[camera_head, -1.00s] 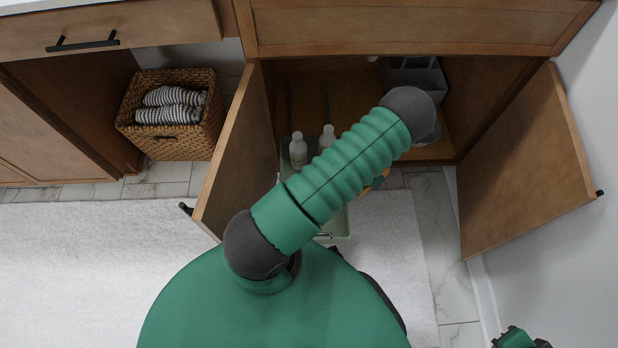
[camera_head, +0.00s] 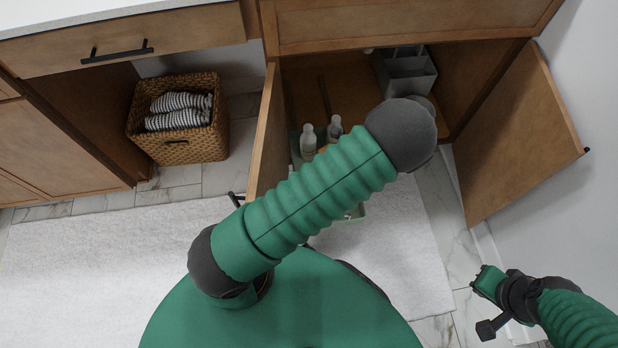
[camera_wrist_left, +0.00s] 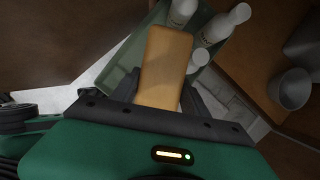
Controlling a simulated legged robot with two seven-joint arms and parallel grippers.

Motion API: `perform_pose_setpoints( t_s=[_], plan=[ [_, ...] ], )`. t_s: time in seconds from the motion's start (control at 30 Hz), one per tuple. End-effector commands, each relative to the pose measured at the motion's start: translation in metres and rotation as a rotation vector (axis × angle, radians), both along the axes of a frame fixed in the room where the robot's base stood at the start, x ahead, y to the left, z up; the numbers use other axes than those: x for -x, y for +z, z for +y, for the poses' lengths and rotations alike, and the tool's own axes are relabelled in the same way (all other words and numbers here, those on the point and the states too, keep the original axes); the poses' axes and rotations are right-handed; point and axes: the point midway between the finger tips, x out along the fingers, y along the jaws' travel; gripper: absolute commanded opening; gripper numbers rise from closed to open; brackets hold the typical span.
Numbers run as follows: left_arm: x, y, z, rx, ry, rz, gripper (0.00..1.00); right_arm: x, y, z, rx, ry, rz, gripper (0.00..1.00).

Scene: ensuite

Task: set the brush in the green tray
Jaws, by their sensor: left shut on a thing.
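The brush, a tan wooden block (camera_wrist_left: 165,65), stands between the fingers of my left gripper (camera_wrist_left: 158,98) in the left wrist view. The gripper is shut on it. The brush appears over the pale green tray (camera_wrist_left: 124,62), and I cannot tell whether it touches it. White bottles (camera_wrist_left: 217,26) stand at the tray's far side. In the head view my left arm hides the left gripper and most of the tray; a front corner of the tray (camera_head: 357,213) shows below the arm. My right gripper (camera_head: 484,282) is at the lower right, away from the tray; its fingers are unclear.
The cabinet's left door (camera_head: 267,140) and right door (camera_head: 522,135) stand open on either side. A grey caddy (camera_head: 410,78) sits inside at the back right. A wicker basket (camera_head: 178,150) with striped towels stands left. A white rug (camera_head: 110,270) covers the floor.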

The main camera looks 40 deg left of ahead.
Motion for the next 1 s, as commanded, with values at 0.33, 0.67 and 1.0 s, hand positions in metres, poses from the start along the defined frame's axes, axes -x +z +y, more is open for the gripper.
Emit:
perform_pose_setpoints(
  t_s=[0.33,0.67,1.0],
  plan=[
    [0.009,-0.019,0.008,0.001,-0.391,0.002,0.07,0.000,0.006,0.000,0.000,0.000,0.000,0.00],
    [0.022,-0.028,0.007,0.003,-0.814,-0.001,0.07,0.000,0.012,0.000,0.000,0.000,0.000,0.00],
    [0.024,-0.114,0.006,0.003,-0.871,0.002,0.07,0.000,-0.037,0.000,0.000,0.000,0.000,0.00]
  ],
)
